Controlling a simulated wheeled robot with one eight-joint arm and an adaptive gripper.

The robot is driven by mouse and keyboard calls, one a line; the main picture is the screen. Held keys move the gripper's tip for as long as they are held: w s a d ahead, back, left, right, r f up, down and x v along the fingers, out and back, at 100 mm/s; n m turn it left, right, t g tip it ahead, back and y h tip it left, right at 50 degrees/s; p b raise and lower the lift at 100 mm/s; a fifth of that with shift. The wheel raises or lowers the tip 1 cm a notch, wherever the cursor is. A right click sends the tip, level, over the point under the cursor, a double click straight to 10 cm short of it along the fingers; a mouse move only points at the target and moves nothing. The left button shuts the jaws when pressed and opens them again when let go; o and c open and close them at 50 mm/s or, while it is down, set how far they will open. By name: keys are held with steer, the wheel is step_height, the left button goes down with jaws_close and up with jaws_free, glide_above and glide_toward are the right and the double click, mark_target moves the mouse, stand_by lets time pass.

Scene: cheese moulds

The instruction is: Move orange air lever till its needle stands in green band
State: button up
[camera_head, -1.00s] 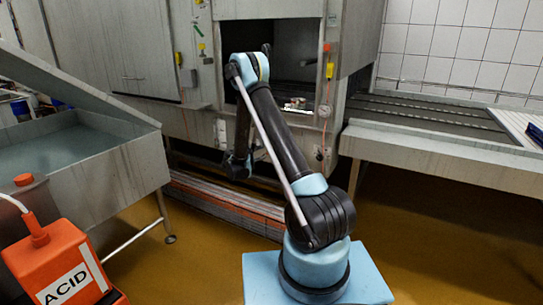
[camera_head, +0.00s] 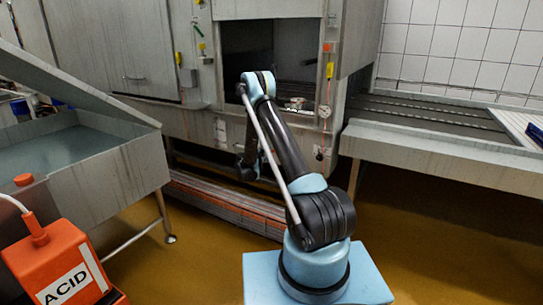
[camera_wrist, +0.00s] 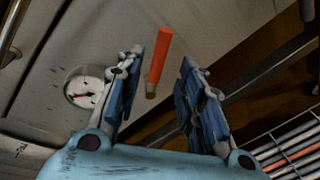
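The orange lever (camera_wrist: 159,60) shows in the wrist view between and beyond the fingertips of my gripper (camera_wrist: 163,66). The fingers are spread wide, with a visible gap on each side of the lever; contact is not seen. The round white gauge (camera_wrist: 85,88) is to the left of the left finger, with a dark needle and some red on its dial.
The steel machine has an open dark chamber (camera_head: 275,60). Orange-brown slats (camera_head: 225,203) lie low before it. A steel basin (camera_head: 80,150) and an orange acid canister (camera_head: 55,260) stand at left. A steel conveyor table (camera_head: 440,150) is at right. Some yellow-brown floor is clear.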

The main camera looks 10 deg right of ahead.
steer(key=x, duration=0.6)
steer(key=shift+w+d, duration=0.15)
steer(key=shift+w, duration=0.1)
jaws_close()
